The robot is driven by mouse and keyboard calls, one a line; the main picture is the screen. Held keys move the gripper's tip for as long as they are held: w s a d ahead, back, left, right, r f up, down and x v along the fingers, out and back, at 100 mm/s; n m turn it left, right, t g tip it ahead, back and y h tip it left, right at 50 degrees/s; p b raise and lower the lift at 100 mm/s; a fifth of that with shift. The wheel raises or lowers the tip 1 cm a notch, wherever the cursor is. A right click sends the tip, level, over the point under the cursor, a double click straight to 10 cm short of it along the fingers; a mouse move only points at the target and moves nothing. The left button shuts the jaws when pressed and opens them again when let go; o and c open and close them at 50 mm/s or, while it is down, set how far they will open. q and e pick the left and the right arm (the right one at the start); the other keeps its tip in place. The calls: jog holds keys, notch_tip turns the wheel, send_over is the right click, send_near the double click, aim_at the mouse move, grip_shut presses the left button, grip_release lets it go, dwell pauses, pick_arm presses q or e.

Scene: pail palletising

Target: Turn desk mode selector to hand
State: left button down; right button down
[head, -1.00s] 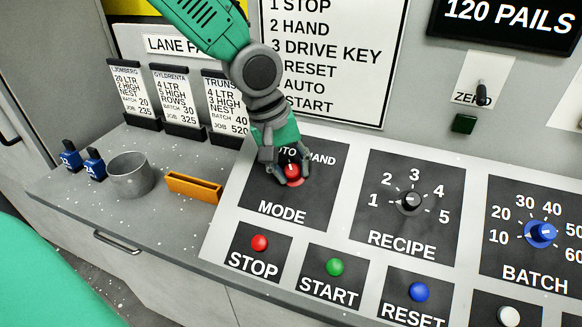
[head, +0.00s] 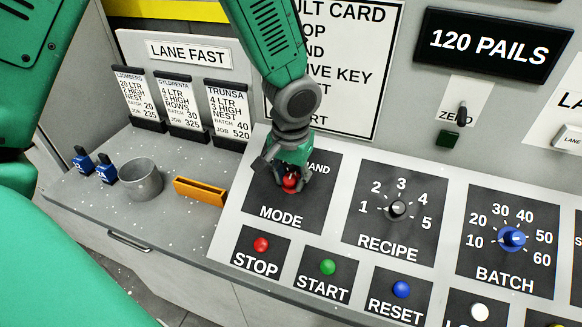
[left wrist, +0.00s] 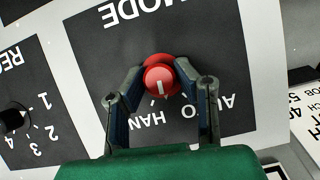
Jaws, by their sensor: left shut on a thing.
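The red mode selector knob (head: 289,182) sits on the black MODE panel (head: 318,205) of the sloped desk. My left gripper (head: 290,184) comes down from above with its fingers shut on the knob from both sides. In the left wrist view, upside down, the knob (left wrist: 160,80) is between the two fingers of my left gripper (left wrist: 160,78). A white mark on the knob's face points towards the AUTO and HAND side; I cannot tell exactly which word it meets. The gripper hides AUTO in the head view. My right gripper is not in view.
The recipe knob (head: 398,208) and blue batch knob (head: 512,238) lie to the right. The stop (head: 261,244), start (head: 328,267) and reset (head: 402,289) buttons are in front. A grey cup (head: 141,181) and orange holder (head: 200,191) stand left.

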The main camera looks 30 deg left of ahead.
pick_arm(q)
jog(key=shift+w+r+m+y+p, duration=0.15)
jog(key=shift+m+y+p, duration=0.2)
jog(key=shift+m, duration=0.25)
jog(key=shift+w+r+m+y+p, duration=0.1)
jog(key=shift+m+y+p, duration=0.2)
jog(key=shift+m, duration=0.3)
jog(key=shift+m+y+p, duration=0.5)
jog(key=shift+m+y, duration=0.15)
jog(key=shift+m, duration=0.85)
jog(key=c, duration=1.4)
grip_release()
jog(key=shift+o, duration=0.7)
jog(key=shift+s+d+f, duration=0.1)
jog(key=shift+d+f, duration=0.05)
